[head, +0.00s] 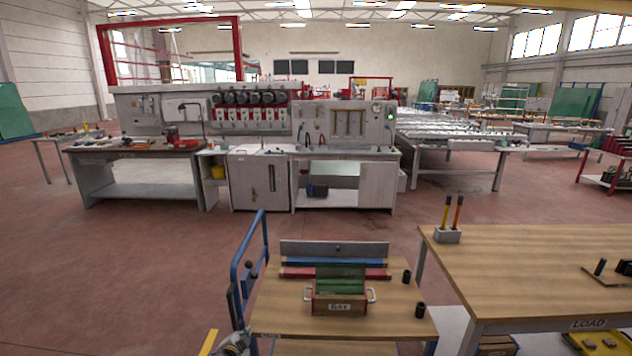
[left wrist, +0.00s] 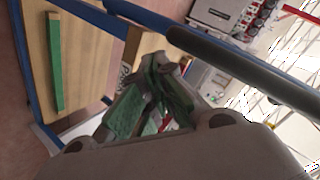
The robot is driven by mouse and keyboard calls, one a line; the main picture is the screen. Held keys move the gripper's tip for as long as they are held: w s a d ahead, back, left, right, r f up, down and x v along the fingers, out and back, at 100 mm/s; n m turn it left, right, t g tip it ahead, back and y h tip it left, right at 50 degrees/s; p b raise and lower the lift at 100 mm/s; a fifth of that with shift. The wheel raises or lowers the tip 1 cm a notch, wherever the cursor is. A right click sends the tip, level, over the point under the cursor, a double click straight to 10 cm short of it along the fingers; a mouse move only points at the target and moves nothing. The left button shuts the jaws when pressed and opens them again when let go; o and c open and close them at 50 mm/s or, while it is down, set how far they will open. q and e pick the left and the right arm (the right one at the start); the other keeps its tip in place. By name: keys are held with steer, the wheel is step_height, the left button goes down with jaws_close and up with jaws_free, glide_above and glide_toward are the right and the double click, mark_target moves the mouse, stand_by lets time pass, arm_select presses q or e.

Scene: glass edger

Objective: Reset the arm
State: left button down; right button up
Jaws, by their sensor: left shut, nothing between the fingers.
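My left gripper (head: 236,343) shows only in part at the bottom edge of the head view, low beside the left side of the wooden-topped cart (head: 275,310). In the left wrist view its fingers (left wrist: 158,98) are closed together with nothing between them. Blue rails (left wrist: 135,12) of a frame pass close beyond the fingers there. My right gripper is in neither view.
A box labelled GA1 (head: 339,307) with green sheets stands on the cart; black cups (head: 420,310) are at its right. A blue handle rail (head: 235,270) rises at its left. A wooden table (head: 540,265) stands right. Open red floor lies behind.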

arm_select(q)
steer(key=s+a+f+n+g, duration=0.3)
steer(key=s+f+n, duration=0.1)
steer(key=s+f, duration=0.95)
steer(key=s+a+f+n+g, duration=0.2)
steer(key=s+f+n+g, duration=0.1)
steer(key=s+f, duration=1.05)
steer(key=s+d+f+g, duration=0.1)
steer(key=s+f, duration=0.3)
steer(key=s, duration=0.8)
steer(key=s+d+f+n+g, duration=0.1)
steer(key=s+f, duration=0.4)
steer(key=s, duration=0.8)
steer(key=s+d+f+g, duration=0.2)
steer(key=s+f+g, duration=0.1)
steer(key=s, duration=1)
steer(key=shift+f+n+b, duration=0.3)
steer(key=shift+f+b, duration=0.15)
steer(key=shift+f, duration=0.25)
steer(key=shift+w+d, duration=0.1)
steer(key=shift+d, duration=0.05)
